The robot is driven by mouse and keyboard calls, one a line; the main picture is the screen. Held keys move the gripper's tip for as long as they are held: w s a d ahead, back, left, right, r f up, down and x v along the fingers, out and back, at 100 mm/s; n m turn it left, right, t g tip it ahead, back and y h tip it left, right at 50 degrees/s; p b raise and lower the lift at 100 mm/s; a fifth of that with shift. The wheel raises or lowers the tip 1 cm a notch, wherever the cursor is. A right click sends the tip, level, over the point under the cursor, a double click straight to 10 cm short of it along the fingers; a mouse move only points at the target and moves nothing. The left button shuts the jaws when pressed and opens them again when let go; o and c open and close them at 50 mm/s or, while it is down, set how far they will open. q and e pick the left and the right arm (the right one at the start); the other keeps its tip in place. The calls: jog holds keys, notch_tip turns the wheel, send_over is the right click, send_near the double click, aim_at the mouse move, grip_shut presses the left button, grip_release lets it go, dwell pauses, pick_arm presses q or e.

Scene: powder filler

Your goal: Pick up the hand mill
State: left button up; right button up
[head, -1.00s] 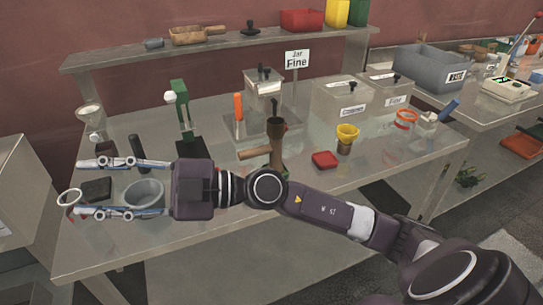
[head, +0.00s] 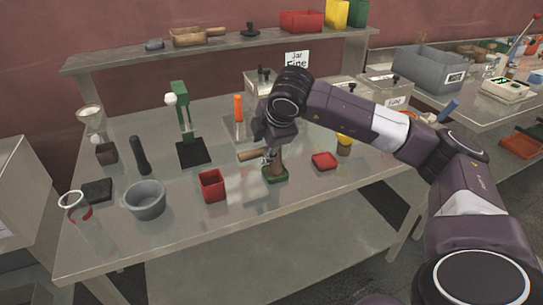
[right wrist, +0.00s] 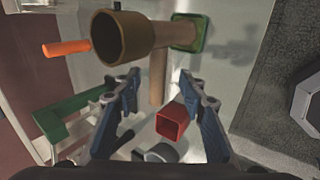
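The hand mill (head: 276,167) stands upright on the table, with a brown body, a side handle and a green base. My right gripper (head: 267,155) is at its upper part and hides its top in the head view. In the right wrist view the mill's brown cup (right wrist: 122,38), green base (right wrist: 190,36) and wooden side handle (right wrist: 157,78) show. There the right gripper (right wrist: 163,84) is open, its fingers spread on either side of the handle's end. I cannot tell whether they touch it. My left gripper is not in view.
A red open box (head: 212,186) and a grey bowl (head: 144,200) stand left of the mill. A small red tray (head: 324,160) lies to its right. A green stand (head: 183,120) and an orange-handled tool (head: 238,108) are behind.

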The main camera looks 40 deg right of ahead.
aim_at(259, 151)
jog(key=p+x, duration=0.2)
jog(key=x, duration=0.2)
jog(key=shift+w+f, duration=0.1)
jog(key=shift+w, duration=0.25)
jog(key=shift+w+f, duration=0.2)
jog(key=shift+f, duration=0.2)
grip_shut()
jog(key=shift+r, duration=0.1)
